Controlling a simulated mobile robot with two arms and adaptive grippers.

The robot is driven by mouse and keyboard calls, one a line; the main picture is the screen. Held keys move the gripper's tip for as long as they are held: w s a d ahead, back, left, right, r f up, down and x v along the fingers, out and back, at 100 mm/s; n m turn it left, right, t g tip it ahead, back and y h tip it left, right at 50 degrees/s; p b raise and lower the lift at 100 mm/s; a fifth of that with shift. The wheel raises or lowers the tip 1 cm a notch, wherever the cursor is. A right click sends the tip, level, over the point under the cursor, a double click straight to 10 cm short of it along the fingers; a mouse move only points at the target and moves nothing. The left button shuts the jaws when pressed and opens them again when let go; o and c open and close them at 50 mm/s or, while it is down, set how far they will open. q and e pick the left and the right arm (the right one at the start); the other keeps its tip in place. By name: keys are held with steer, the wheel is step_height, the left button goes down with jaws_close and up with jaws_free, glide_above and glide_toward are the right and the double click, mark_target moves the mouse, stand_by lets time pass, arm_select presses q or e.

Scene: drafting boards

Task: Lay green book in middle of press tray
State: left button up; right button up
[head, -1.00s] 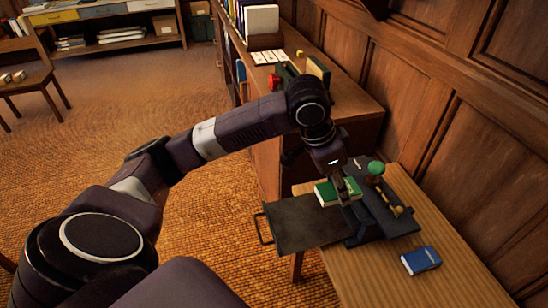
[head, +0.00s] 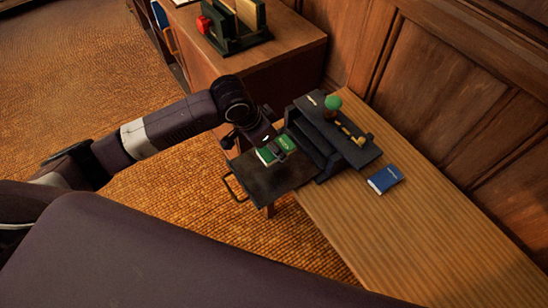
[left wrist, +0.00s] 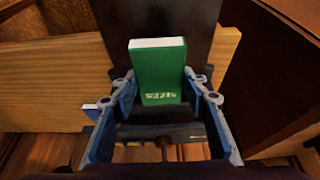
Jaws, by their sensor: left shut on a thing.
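The green book (head: 269,155) is in my left gripper (head: 277,147), over the far part of the dark press tray (head: 275,188). In the left wrist view the book (left wrist: 160,72) stands between the two fingers (left wrist: 162,92), its pale page edge at the top and its lettering at the bottom. The tray (left wrist: 150,22) shows behind it. I cannot tell whether the book touches the tray. The tray sticks out from the black press (head: 330,140), which has a green knob (head: 333,102). My right gripper is not in view.
A blue book (head: 384,179) lies on the wooden table (head: 410,225) right of the press. A cabinet (head: 290,50) with a dark green rack and a red object stands behind. The wood-panelled wall (head: 460,80) bounds the right. The near table is clear.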

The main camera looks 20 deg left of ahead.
mark_target(278, 164)
arm_select(q)
steer(key=shift+f, duration=1.5)
step_height(278, 164, down, 4)
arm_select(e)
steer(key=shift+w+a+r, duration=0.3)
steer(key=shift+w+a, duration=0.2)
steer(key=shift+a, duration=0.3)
arm_select(q)
steer(key=shift+f, duration=0.1)
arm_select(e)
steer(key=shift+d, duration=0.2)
arm_select(q)
steer(key=o, duration=1.2)
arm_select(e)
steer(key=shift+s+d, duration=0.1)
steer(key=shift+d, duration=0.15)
